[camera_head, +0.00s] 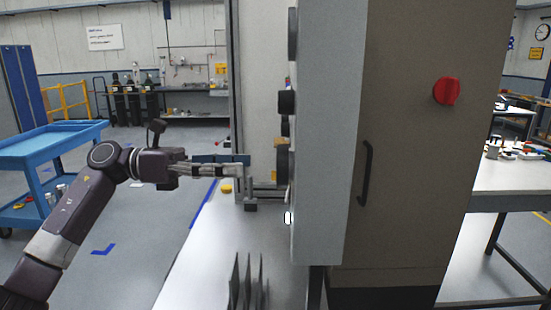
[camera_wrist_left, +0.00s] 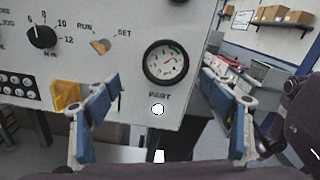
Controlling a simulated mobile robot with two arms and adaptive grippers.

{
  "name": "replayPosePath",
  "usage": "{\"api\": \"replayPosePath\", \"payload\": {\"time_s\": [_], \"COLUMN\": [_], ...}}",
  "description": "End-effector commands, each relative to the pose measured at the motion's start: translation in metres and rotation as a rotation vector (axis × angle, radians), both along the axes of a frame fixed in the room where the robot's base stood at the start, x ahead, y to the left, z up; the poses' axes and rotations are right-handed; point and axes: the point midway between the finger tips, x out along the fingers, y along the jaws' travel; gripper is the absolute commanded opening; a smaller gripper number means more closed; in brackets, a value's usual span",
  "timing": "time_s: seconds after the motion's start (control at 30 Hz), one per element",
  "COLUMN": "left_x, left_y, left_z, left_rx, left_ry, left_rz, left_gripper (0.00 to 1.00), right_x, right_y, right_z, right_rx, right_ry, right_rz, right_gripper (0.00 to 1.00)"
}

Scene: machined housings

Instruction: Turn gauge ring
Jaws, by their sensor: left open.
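The gauge (camera_wrist_left: 166,62) has a white dial with a green arc and a thin needle. Its black ring (camera_wrist_left: 146,66) stands out from the grey panel, above the word PART. In the head view a dark disc (camera_head: 282,163) on the panel's left face, seen edge-on, appears to be this gauge. My left gripper (camera_head: 246,164) is open and empty, a short gap left of that disc. In the left wrist view its two blue-padded fingers (camera_wrist_left: 160,82) are spread wide, one on each side below the gauge, not visibly touching it. My right gripper is not in view.
The panel (camera_wrist_left: 115,20) also carries a black Nm knob (camera_wrist_left: 42,37), a RUN/SET switch (camera_wrist_left: 101,46) and an amber part (camera_wrist_left: 67,95) near the left finger. Thin upright plates (camera_head: 247,282) stand on the white bench (camera_head: 200,268). A blue cart (camera_head: 50,145) stands left.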

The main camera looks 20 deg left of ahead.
Motion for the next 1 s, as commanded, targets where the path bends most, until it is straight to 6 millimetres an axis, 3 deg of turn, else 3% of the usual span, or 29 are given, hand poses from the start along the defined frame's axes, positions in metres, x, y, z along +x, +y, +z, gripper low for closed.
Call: {"api": "replayPosePath", "payload": {"time_s": [0.4, 0.6, 0.83, 1.0], "left_x": [0.016, 0.02, 0.021, 0.021], "left_y": [-0.059, -0.072, -0.073, -0.073], "left_z": [0.003, 0.001, 0.0, 0.0], "left_rx": [-0.002, -0.002, -0.001, -0.001], "left_ry": [0.002, 0.001, 0.001, 0.001], "left_rz": [-0.002, -0.002, -0.001, -0.001], "left_gripper": [0.75, 0.75, 0.75, 0.59], "right_x": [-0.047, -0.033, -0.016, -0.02], "right_y": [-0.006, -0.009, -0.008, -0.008], "right_z": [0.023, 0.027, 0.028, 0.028], "right_rx": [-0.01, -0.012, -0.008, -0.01], "right_ry": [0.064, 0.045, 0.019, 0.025], "right_rz": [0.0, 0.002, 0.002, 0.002], "right_gripper": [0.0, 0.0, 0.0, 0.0]}}
